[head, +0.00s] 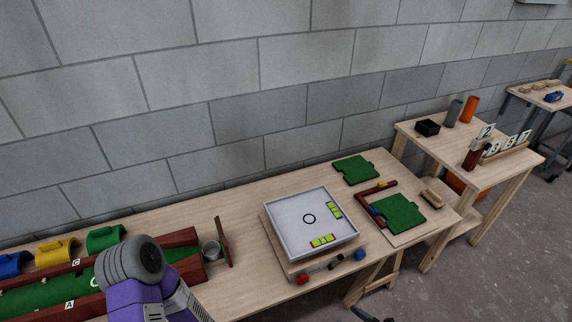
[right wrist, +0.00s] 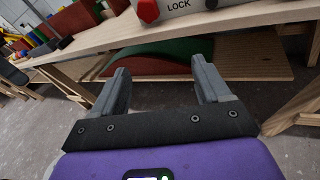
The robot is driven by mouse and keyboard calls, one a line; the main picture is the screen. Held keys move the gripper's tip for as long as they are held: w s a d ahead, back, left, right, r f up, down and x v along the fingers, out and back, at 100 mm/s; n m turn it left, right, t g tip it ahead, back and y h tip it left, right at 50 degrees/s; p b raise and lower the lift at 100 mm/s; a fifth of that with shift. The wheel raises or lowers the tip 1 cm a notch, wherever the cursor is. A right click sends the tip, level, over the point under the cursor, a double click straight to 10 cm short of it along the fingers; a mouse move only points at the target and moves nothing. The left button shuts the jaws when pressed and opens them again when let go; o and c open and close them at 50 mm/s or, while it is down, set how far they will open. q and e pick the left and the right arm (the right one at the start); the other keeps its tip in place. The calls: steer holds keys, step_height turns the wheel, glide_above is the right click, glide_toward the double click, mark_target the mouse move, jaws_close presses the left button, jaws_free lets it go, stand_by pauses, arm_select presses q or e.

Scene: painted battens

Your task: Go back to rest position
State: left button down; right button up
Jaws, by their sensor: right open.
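My right gripper (right wrist: 160,70) is open and empty in the right wrist view. Its two grey fingers stand wide apart and point toward the space under a table edge, with a red and green curved piece (right wrist: 165,62) on a lower shelf beyond them. A purple arm link of mine with a grey round joint rises at the lower left of the head view, in front of the green-floored trough (head: 40,298). My left gripper does not show. A dark tip at the bottom edge of the head view is too small to identify.
A red knob (right wrist: 148,10) marked LOCK sits at the table edge. A second table (head: 450,143) stands right.

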steer(key=s+a+n+g+h, duration=0.1)
steer(key=s+a+n+g, duration=1)
steer(key=a+n, duration=0.2)
steer(key=s+r+n+h, duration=0.1)
steer(key=n+h, duration=0.1)
steer(key=n, duration=0.2)
steer(key=s+r+n+h, duration=0.1)
steer(key=r+n+h, duration=0.1)
steer(key=n, duration=0.3)
steer(key=s+d+r+n+h, duration=0.1)
steer(key=n+h, duration=0.1)
steer(key=n, duration=0.2)
steer(key=shift+s+r+n, duration=0.25)
steer(key=shift+n, duration=0.05)
steer(key=shift+a, duration=0.1)
